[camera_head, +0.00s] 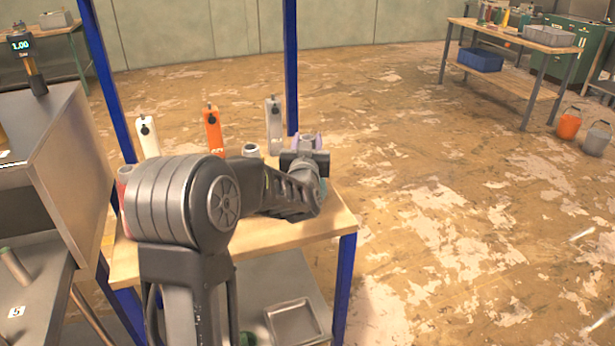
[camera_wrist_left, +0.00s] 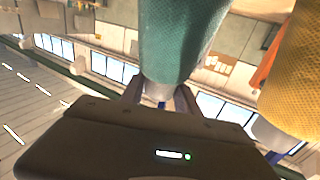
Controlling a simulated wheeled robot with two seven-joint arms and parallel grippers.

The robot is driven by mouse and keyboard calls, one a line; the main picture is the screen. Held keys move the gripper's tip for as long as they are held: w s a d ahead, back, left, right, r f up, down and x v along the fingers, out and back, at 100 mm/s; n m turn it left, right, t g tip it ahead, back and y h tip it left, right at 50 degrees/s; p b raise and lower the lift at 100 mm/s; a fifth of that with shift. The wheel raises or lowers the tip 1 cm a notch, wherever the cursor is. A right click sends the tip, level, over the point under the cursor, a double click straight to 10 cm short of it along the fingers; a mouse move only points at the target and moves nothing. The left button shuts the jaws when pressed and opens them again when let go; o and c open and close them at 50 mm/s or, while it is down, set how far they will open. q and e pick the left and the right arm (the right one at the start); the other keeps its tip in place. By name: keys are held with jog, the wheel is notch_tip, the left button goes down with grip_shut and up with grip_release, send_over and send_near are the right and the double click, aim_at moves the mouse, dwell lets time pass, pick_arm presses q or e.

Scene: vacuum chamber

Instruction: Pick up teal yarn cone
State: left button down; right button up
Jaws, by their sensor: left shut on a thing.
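The teal yarn cone (camera_wrist_left: 178,40) shows large in the left wrist view, its narrow pale end between the two fingers of my left gripper (camera_wrist_left: 158,98). The gripper is shut on it. In the head view my left gripper (camera_head: 305,162) is over the right end of the wooden tabletop (camera_head: 265,236), and my own arm hides most of the cone. Whether the cone touches the tabletop cannot be told. My right gripper is not in view.
A yellow cone (camera_wrist_left: 296,80) is close beside the teal one in the wrist view. White (camera_head: 148,140), orange (camera_head: 213,133) and grey (camera_head: 273,125) upright pieces stand along the table's back. Blue posts (camera_head: 291,70) frame the table. Open floor lies to the right.

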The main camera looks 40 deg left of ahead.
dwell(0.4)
pick_arm(q)
notch_tip(320, 180, up, 10)
jog(key=p, duration=0.1)
dwell(0.4)
dwell(0.5)
